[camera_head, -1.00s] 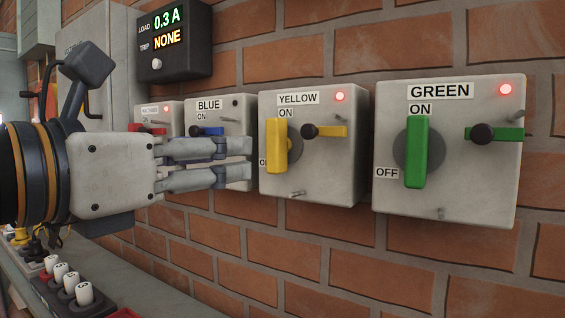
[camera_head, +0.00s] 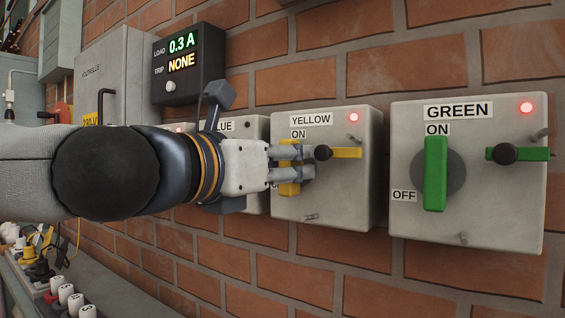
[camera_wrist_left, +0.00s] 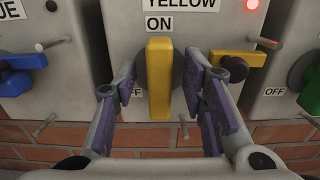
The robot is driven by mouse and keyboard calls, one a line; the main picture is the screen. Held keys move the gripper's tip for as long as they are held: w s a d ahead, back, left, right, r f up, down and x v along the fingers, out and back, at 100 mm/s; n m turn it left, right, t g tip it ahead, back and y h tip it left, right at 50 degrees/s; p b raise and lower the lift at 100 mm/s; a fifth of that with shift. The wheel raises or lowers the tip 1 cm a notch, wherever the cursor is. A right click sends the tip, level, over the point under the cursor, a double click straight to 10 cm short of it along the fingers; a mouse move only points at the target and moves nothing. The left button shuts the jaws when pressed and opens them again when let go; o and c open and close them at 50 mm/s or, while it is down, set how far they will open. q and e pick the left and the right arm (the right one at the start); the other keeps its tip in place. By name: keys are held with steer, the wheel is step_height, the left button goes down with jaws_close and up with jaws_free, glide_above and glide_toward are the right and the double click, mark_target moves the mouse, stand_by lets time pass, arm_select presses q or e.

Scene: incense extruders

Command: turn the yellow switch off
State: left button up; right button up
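The yellow switch box (camera_head: 338,205) is on the brick wall, with its red lamp lit at the top right. Its yellow handle (camera_wrist_left: 160,78) stands upright under the ON label in the left wrist view. My left gripper (camera_head: 293,165) is at the box and partly hides the handle in the head view. In the left wrist view the gripper (camera_wrist_left: 163,100) is open, with one finger on each side of the handle and gaps visible between. A small yellow side lever (camera_head: 347,153) with a black knob sits right of the handle. My right gripper is not in view.
The green switch box (camera_head: 468,215) is close on the right, its handle upright at ON. The blue box (camera_head: 255,123) is mostly hidden behind my left gripper. A dark display box (camera_head: 188,62) hangs above, reading load 0.3 A and trip NONE.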

arm_select(q)
jaws_close()
steer(key=shift+r, duration=0.1)
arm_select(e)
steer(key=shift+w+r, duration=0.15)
arm_select(q)
steer(key=m+p, duration=0.1)
steer(key=m, duration=0.2)
steer(key=m+p, duration=0.1)
steer(key=m, duration=0.3)
steer(key=m+p, duration=0.1)
steer(key=m, duration=0.2)
steer(key=shift+s+d+f+m, duration=0.15)
steer(key=shift+d+f+m, duration=0.1)
steer(key=shift+m, duration=0.05)
steer(key=shift+f+m, duration=0.15)
steer(key=shift+m, duration=1.6)
steer(key=shift+f+m, duration=0.1)
steer(key=shift+m, duration=1.65)
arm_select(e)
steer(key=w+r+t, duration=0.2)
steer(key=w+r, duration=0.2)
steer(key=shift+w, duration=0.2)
arm_select(q)
steer(key=shift+m, duration=0.3)
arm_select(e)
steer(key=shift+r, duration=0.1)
